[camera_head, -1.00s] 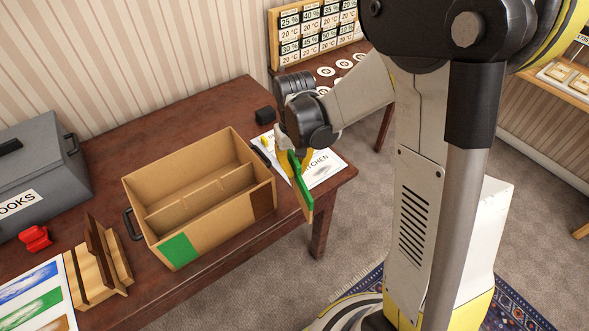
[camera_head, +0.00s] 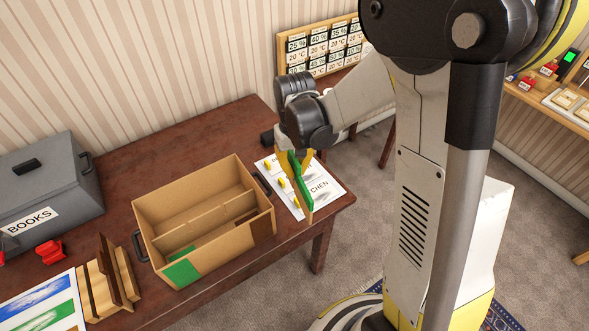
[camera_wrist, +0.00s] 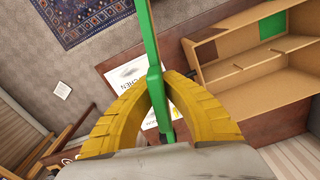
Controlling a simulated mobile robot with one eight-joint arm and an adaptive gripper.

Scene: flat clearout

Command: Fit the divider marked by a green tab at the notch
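My gripper (camera_head: 300,158) is shut on a flat divider (camera_head: 304,190) with a green top edge and tan face. It hangs upright above the table's right end, right of the box and apart from it. In the wrist view the yellow fingers (camera_wrist: 158,88) pinch the green strip of the divider (camera_wrist: 150,40). The open cardboard box (camera_head: 215,245) has a lengthwise inner wall (camera_head: 205,222). A green patch (camera_head: 182,273) marks its front left and a brown patch (camera_head: 263,227) its front right. Smaller green and brown patches show inside.
A slotted wooden rack (camera_head: 108,280) with brown dividers stands left of the box. Near it are a red clip (camera_head: 50,251), a grey BOOKS case (camera_head: 42,185) and a picture sheet (camera_head: 45,305). A printed sheet (camera_head: 325,187) lies under the gripper.

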